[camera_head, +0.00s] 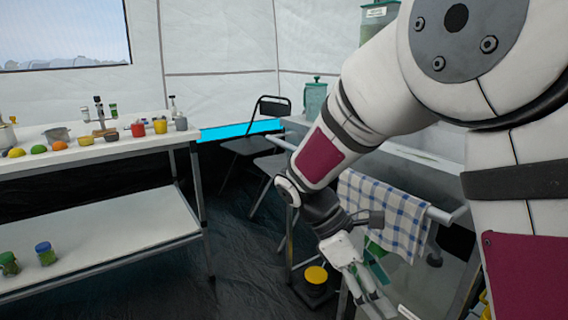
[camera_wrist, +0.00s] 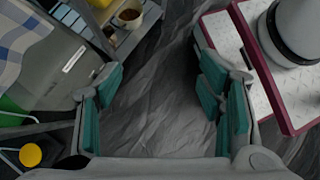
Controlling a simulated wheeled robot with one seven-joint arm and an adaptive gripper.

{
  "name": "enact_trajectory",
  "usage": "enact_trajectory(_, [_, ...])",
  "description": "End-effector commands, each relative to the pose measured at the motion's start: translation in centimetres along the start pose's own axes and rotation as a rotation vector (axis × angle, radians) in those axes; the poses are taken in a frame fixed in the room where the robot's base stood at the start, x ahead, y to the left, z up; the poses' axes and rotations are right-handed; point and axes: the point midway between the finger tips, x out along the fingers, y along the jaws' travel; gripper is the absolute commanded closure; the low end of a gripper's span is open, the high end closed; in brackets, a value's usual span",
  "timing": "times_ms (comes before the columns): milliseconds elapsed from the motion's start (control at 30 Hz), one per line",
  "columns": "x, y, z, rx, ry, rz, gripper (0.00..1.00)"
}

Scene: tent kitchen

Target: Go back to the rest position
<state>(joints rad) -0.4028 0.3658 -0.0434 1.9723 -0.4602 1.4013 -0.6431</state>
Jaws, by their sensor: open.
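My gripper (camera_head: 374,287) hangs low at the right of the head view, pointing down beside the metal stand with the checked cloth. In the wrist view my gripper (camera_wrist: 160,103) shows its teal-padded fingers wide apart, with nothing between them but the dark wrinkled floor (camera_wrist: 150,115). My arm comes in from the upper right of the head view and bends down to the wrist. It hides part of the counter behind it.
A blue-and-white checked cloth (camera_head: 385,212) hangs on a rail close to my gripper. A yellow round thing (camera_head: 316,275) is low beside it. A white table (camera_head: 100,150) with fruit and cups stands left; a black chair (camera_head: 262,125) stands behind. Dark floor lies between.

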Motion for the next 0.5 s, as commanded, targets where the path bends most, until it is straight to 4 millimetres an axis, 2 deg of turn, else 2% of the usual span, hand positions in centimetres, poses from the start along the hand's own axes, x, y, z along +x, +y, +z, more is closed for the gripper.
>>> enact_trajectory(33, [-0.3,-0.9,1.7,0.062,0.041,-0.011,0.38])
enact_trajectory(200, [-0.7,-4.5,6.1,0.269,0.165,-0.061,0.38])
enact_trajectory(500, [0.0,-11.6,11.4,0.63,0.373,-0.161,0.38])
